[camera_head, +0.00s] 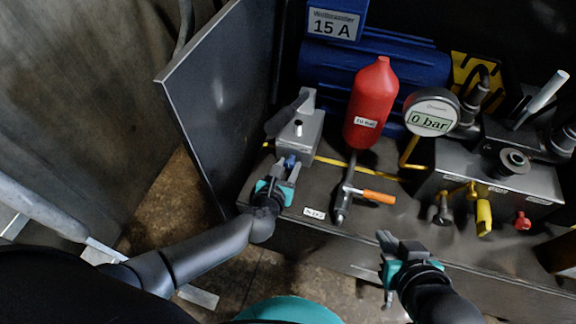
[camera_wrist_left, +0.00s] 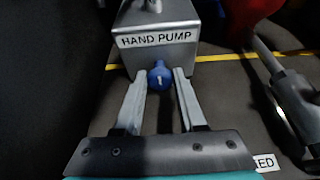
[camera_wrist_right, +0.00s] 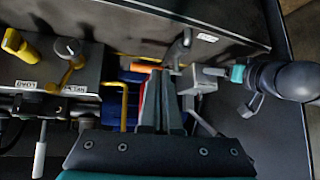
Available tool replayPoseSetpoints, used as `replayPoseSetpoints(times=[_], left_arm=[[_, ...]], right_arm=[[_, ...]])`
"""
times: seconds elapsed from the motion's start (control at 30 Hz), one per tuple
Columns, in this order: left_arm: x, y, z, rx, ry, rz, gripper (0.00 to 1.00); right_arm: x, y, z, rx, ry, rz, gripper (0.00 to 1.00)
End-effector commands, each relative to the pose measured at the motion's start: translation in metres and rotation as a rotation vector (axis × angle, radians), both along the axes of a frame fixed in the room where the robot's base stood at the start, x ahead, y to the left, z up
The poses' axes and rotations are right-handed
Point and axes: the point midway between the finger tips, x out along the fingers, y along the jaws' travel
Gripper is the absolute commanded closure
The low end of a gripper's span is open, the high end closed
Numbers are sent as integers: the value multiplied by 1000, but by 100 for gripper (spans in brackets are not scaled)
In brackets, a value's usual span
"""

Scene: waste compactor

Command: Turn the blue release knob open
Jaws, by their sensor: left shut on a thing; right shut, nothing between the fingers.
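In the head view the knob (camera_head: 290,161) shows small at the box's foot. My left gripper (camera_wrist_left: 161,84) has one fingertip on each side of the knob and is shut on it. It also shows in the head view (camera_head: 286,169), reaching in from the left. My right gripper (camera_head: 388,240) is shut and empty in front of the bench edge, away from the knob. In the right wrist view its fingers (camera_wrist_right: 161,105) are together.
A red bottle (camera_head: 371,105) and an orange-handled lever (camera_head: 377,197) stand right of the pump. A gauge reading 0 bar (camera_head: 431,113) and a valve block (camera_head: 510,182) with yellow and red knobs are further right. A dark panel (camera_head: 215,100) stands close on the left.

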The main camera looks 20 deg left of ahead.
Motion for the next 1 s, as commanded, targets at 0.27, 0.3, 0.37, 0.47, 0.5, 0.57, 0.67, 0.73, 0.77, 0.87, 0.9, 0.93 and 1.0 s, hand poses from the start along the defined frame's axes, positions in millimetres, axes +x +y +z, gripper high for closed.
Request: replayPoseSetpoints(times=[0.27,0.3,0.37,0.47,0.5,0.57,0.67,0.73,0.77,0.87,0.9,0.93,1.0], left_arm=[[-1,-1,0,27,1,2,100],[-1,-1,0,40,2,2,100],[-1,-1,0,62,1,3,100],[-1,-2,0,115,0,2,100],[-1,-2,0,139,-1,3,100],[-1,-2,0,179,-1,3,100],[-2,-3,-1,254,-4,3,100],[-1,-4,-1,308,-5,2,100],[-1,-4,-2,333,-6,3,100],[-1,-4,-2,404,-10,1,100],[-1,-4,-2,432,-11,1,100],[-1,-5,-3,450,-11,1,100],[-1,-4,-3,493,-13,1,100]], right_arm=[[-4,-4,0,-14,32,-3,100],[-4,-6,2,-22,43,-7,100],[-6,-10,3,-33,67,-11,100],[-12,-17,4,-55,117,-20,100],[-15,-19,4,-64,137,-24,100],[-18,-24,5,-76,165,-31,100],[-23,-28,5,-90,199,-38,100],[-24,-30,5,-95,210,-40,100],[-25,-30,5,-95,213,-40,100],[-24,-29,4,-94,208,-39,100],[-23,-29,3,-91,204,-38,100],[-23,-28,3,-90,199,-37,100],[-21,-26,2,-84,186,-34,100]])
